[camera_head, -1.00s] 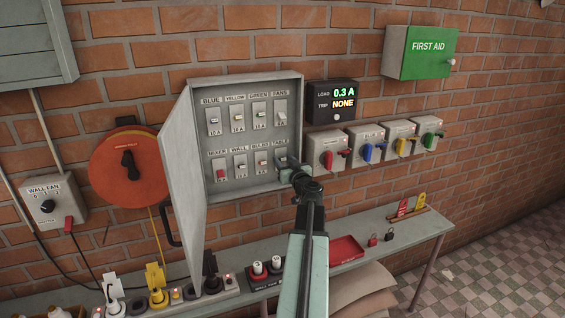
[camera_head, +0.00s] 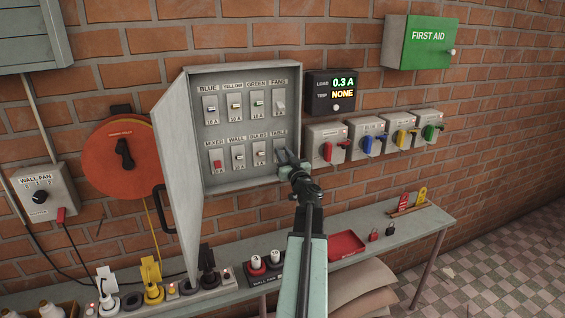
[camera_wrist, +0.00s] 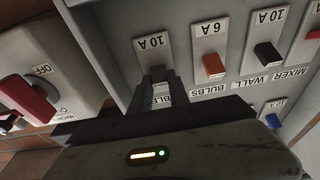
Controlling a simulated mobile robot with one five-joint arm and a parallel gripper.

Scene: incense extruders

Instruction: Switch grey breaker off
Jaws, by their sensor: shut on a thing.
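The open breaker panel (camera_head: 290,130) has two rows of labelled breakers. My gripper (camera_head: 284,158) reaches into its lower right corner, at the TABLE breaker. In the wrist view, which is upside down, the dark fingers of my gripper (camera_wrist: 159,76) are close together over the TABLE breaker's plate (camera_wrist: 149,50). They are shut on its lever, which they mostly hide, so its colour and position are unclear. Beside it are the BULBS breaker with an orange lever (camera_wrist: 212,65) and the WALL breaker with a black lever (camera_wrist: 268,54). The FANS breaker (camera_head: 279,102) sits directly above.
The panel door (camera_head: 180,170) stands open to the left. A load display (camera_head: 331,92) reads 0.3 A and trip NONE. Several switch boxes with coloured handles, including a red one (camera_head: 327,151), are right of the panel. A bench (camera_head: 385,222) with plugs and a red tray (camera_head: 345,243) lies below.

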